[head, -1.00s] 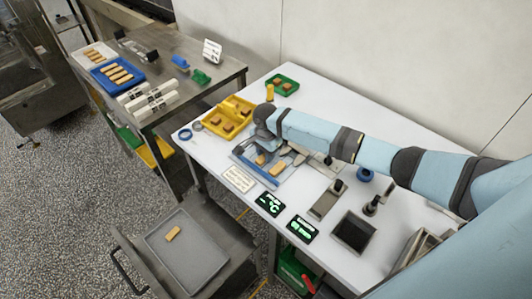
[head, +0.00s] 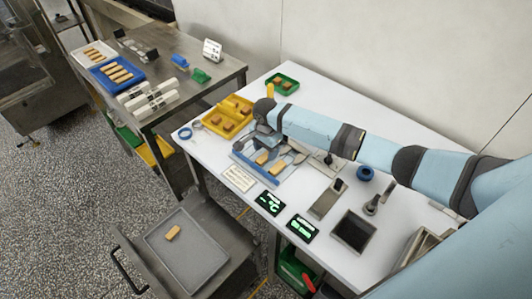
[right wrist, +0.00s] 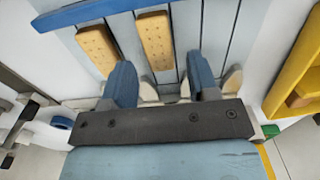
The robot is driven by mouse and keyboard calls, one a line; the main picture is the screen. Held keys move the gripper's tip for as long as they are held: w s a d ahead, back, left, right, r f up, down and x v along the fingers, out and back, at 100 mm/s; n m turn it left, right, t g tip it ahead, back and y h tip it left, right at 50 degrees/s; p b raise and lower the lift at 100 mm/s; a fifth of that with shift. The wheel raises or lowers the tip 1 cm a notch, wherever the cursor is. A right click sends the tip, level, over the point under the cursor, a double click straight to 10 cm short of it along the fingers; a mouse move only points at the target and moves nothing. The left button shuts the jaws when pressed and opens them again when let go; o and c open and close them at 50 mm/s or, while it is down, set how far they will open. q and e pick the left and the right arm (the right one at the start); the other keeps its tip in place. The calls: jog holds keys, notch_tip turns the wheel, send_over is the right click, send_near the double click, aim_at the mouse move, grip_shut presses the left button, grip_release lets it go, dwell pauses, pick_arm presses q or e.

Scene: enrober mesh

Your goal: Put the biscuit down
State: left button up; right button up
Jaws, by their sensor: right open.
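Two golden biscuits lie side by side on a grey slatted rack with blue edges (head: 242,158) on the white table. My right gripper (head: 266,145) is over the rack. In the right wrist view its two blue-grey fingers (right wrist: 161,65) stand apart, with the near end of the middle biscuit in the gap between them and no finger visibly touching it. My left gripper is not in view.
A yellow tray (head: 243,102) with brown pieces stands behind the rack, a green tray (head: 292,77) farther back. A grey tray (head: 200,265) with one biscuit (head: 173,232) sits on a cart. Dark display tiles (head: 271,202) and a square dark pan (head: 354,231) lie in front and right.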

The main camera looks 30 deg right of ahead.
aim_at(266, 155)
notch_tip(266, 155, up, 10)
jog(key=shift+r+b, duration=0.15)
jog(key=shift+b, duration=0.25)
dwell(0.4)
